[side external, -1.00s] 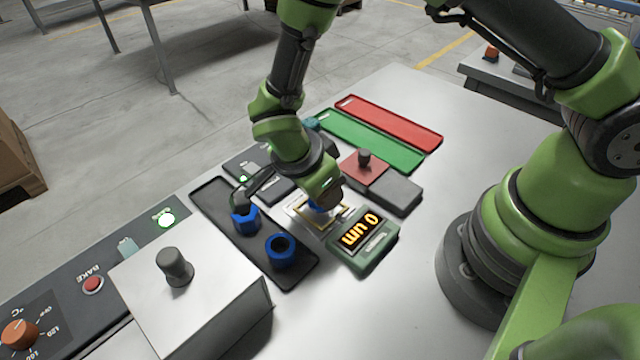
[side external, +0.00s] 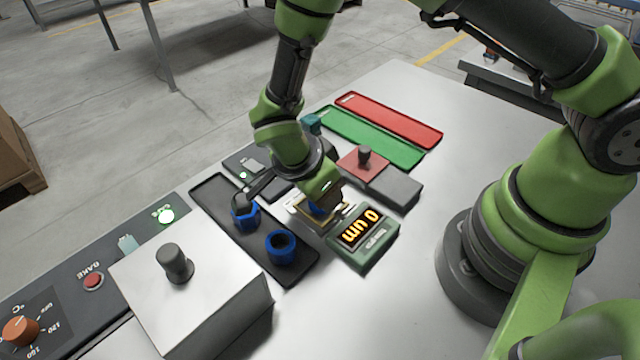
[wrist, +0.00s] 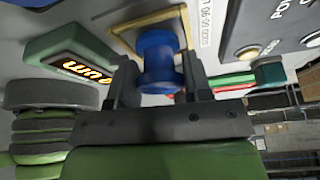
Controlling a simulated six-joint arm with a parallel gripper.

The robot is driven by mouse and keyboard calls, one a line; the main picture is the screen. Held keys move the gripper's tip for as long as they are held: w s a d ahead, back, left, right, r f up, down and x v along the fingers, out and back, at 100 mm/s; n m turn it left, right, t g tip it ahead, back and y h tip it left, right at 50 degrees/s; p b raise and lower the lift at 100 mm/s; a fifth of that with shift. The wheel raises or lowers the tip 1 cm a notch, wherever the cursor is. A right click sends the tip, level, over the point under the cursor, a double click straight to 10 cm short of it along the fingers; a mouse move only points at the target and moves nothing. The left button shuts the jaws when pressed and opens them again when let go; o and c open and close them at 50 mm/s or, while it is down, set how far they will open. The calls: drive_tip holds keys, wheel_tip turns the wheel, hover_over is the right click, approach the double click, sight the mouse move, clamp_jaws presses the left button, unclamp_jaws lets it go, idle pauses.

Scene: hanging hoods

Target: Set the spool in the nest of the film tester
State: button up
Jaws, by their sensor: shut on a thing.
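The blue spool (wrist: 158,62) is between the two fingers of my gripper (wrist: 156,75), which is shut on it. In the side view the spool (side external: 317,208) is mostly hidden by my gripper (side external: 325,208). The film tester (side external: 364,238) is a green box whose display reads 0 um; it also shows in the wrist view (wrist: 78,55). Beside it is a pale plate with a yellow-framed nest (side external: 302,211), also visible in the wrist view (wrist: 125,24). The spool is over or at this frame; I cannot tell whether it touches the plate.
A black tray (side external: 222,188) holds two other blue spools (side external: 281,247), (side external: 245,217), close to my gripper. A white box (side external: 205,290) with a dark knob stands at front left. Green (side external: 375,140) and red (side external: 395,120) trays lie behind. A red block (side external: 362,163) and grey block (side external: 394,187) are nearby.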

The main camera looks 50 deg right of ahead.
drive_tip(key=shift+f, duration=0.25)
drive_tip(key=o, duration=1.5)
drive_tip(key=shift+s, duration=0.1)
drive_tip(key=shift+r, duration=3.5)
drive_tip(key=shift+r, duration=0.1)
drive_tip(key=s+d+r+n+t+y, duration=0.1)
drive_tip(key=s+d+r+n+y, duration=0.15)
drive_tip(key=r, duration=0.45)
drive_tip(key=s+d+r+n+t+y, duration=0.1)
drive_tip(key=r+n, duration=0.3)
drive_tip(key=r, duration=0.3)
drive_tip(key=s+d+r+n+t+y, duration=0.2)
drive_tip(key=s+r+n+t, duration=0.3)
drive_tip(key=s+r+n, duration=0.3)
drive_tip(key=shift+s+d+n+t+y, duration=0.25)
drive_tip(key=shift+s+n+t+y, duration=0.15)
drive_tip(key=shift+s+n+y, duration=0.15)
